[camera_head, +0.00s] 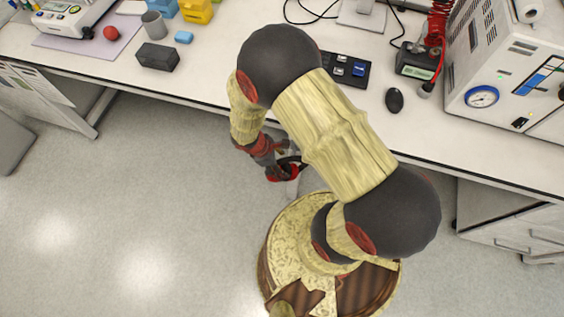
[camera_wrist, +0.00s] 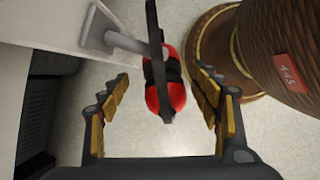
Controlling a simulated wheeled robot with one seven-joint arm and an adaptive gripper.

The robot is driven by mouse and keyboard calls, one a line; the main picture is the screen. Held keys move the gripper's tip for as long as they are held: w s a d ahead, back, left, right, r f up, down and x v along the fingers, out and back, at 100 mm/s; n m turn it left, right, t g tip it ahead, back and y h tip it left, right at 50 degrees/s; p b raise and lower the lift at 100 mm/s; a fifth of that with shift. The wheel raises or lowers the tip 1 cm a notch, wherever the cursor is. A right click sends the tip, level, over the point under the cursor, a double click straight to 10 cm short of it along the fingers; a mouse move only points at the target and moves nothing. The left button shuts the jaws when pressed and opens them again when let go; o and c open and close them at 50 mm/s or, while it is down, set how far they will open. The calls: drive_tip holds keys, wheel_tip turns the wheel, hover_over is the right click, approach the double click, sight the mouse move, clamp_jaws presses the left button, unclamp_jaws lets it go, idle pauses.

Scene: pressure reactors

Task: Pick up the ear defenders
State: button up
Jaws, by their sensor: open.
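The ear defenders (camera_wrist: 173,97), with red cups and a black headband, show in the middle of the wrist view. They appear to hang at a grey rod (camera_wrist: 128,41) that sticks out from a plate at the bench front. My gripper (camera_wrist: 161,77) is open, with one finger to the left and one to the right of the red cups. I see a gap on both sides. In the head view my arm covers most of this spot, and the red and black parts below the bench edge are hard to tell apart.
My base stands close on the right in the wrist view. The floor (camera_head: 120,210) on the left is clear.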

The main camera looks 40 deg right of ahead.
sight(289, 167)
drive_tip(key=b+x, duration=0.3)
drive_tip(key=x, duration=0.4)
drive_tip(key=shift+d+f+b, duration=0.25)
drive_tip(key=shift+b, duration=0.1)
drive_tip(key=shift+r, duration=0.1)
drive_tip(key=c, duration=0.4)
drive_tip(key=shift+s, duration=0.1)
drive_tip(key=c, duration=0.9)
drive_tip(key=shift+r, duration=0.1)
drive_tip(key=shift+r+p, duration=0.5)
drive_tip(key=shift+r, duration=0.15)
wheel_tip(289, 167, up, 3)
drive_tip(key=shift+f+p, duration=0.2)
drive_tip(key=shift+p, duration=0.6)
drive_tip(key=s+a+p, duration=0.1)
drive_tip(key=s+a, duration=0.2)
drive_tip(key=a, duration=0.1)
drive_tip(key=s+a+p, duration=0.1)
drive_tip(key=s+a, duration=0.3)
drive_tip(key=a, duration=0.1)
drive_tip(key=s+a, duration=0.4)
drive_tip(key=a, duration=0.1)
drive_tip(key=shift+a+f+p, duration=0.1)
drive_tip(key=shift+f+p, duration=0.2)
drive_tip(key=shift+p, duration=0.1)
